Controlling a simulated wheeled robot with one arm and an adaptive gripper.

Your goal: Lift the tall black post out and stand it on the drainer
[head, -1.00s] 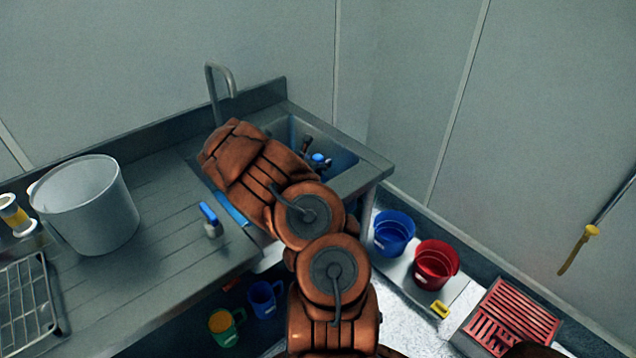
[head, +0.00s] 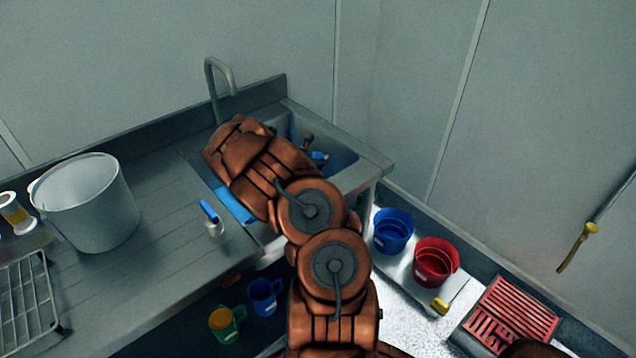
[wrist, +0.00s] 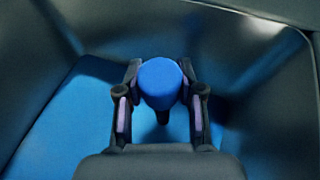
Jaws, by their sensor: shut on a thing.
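In the wrist view my gripper (wrist: 161,105) is shut on a post with a round blue top (wrist: 159,84); a short dark part, likely the black post, shows below it (wrist: 162,117). The rest of its length is hidden under the top. In the head view the gripper (head: 312,152) is inside the sink (head: 345,165), mostly behind my arm, with a bit of blue beside it. The ribbed steel drainer (head: 130,255) lies left of the sink.
A large grey bucket (head: 85,205), a blue-topped bottle (head: 211,218) and a wire rack (head: 25,305) stand on the drainer side. A tap (head: 215,88) rises behind the sink. The drainer is clear between bucket and bottle.

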